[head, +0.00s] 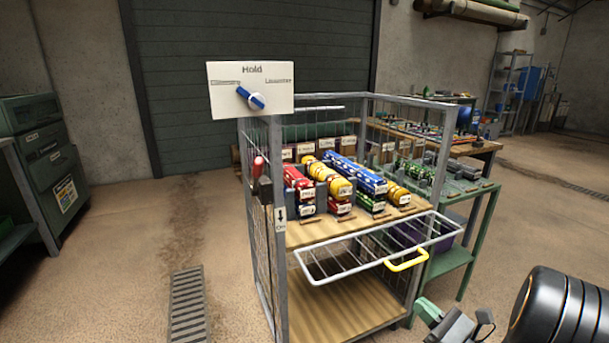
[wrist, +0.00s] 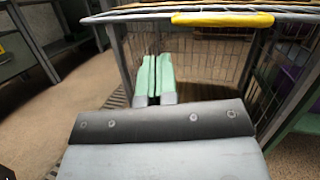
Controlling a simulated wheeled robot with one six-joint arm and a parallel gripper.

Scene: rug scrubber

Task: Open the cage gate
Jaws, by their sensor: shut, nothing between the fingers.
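The cage (head: 279,275) is a grey metal frame with mesh sides, standing in the middle of the head view. Its gate (head: 345,259) is a white wire frame sticking out from the cage front, nearly level, with a yellow handle (head: 408,261) on its outer edge. The handle also shows in the wrist view (wrist: 222,19), beyond my gripper. My gripper (wrist: 154,60) has green fingers held close together, with nothing between them. In the head view its green tip (head: 428,309) is at the bottom, below and right of the handle, apart from it.
A red lever (head: 259,167) is on the cage's left post, above an arrow label (head: 280,218). A white dial panel (head: 250,89) reads "Hold". A green table (head: 448,258) is close on the right; the left floor is clear.

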